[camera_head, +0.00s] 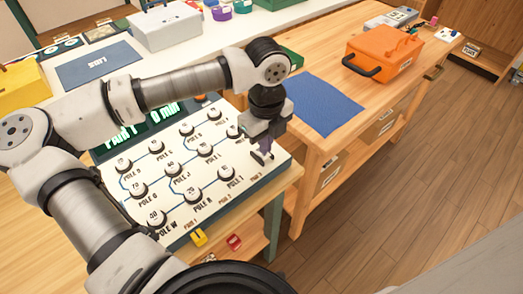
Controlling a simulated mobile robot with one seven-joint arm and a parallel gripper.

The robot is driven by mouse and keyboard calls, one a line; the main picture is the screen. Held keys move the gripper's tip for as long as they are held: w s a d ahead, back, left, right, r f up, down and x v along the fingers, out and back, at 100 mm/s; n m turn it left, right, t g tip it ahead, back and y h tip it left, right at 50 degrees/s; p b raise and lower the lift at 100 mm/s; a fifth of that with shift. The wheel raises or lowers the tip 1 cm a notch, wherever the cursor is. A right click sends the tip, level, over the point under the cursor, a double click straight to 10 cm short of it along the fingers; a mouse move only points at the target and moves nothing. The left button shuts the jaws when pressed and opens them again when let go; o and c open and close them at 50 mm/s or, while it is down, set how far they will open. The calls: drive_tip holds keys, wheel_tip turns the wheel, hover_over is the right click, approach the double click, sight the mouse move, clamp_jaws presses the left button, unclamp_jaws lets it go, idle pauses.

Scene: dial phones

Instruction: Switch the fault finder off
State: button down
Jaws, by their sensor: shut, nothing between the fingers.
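The fault finder looks to be the sloped white panel (183,222) on the near table, with several round labelled buttons joined by blue lines. A dark display (150,122) with green text, partly reading "0 MIN", is lit along its back edge, partly behind my arm. My gripper (263,158) points down over the panel's right edge, with its fingers shut and empty. The fingertips are close to the surface there; I cannot tell whether they touch. The part of the panel under the gripper is hidden, and no switch can be made out clearly.
An orange case (383,52) and a blue mat (321,104) are on the wooden bench to the right. A grey box (166,25) stands behind. The floor at right is clear.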

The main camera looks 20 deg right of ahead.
drive_tip(key=shift+f+b, duration=0.8)
drive_tip(key=shift+b, duration=0.05)
idle(0.3)
drive_tip(key=shift+r, duration=0.15)
drive_tip(key=shift+r+p, duration=1.35)
drive_tip(key=shift+r, duration=2.05)
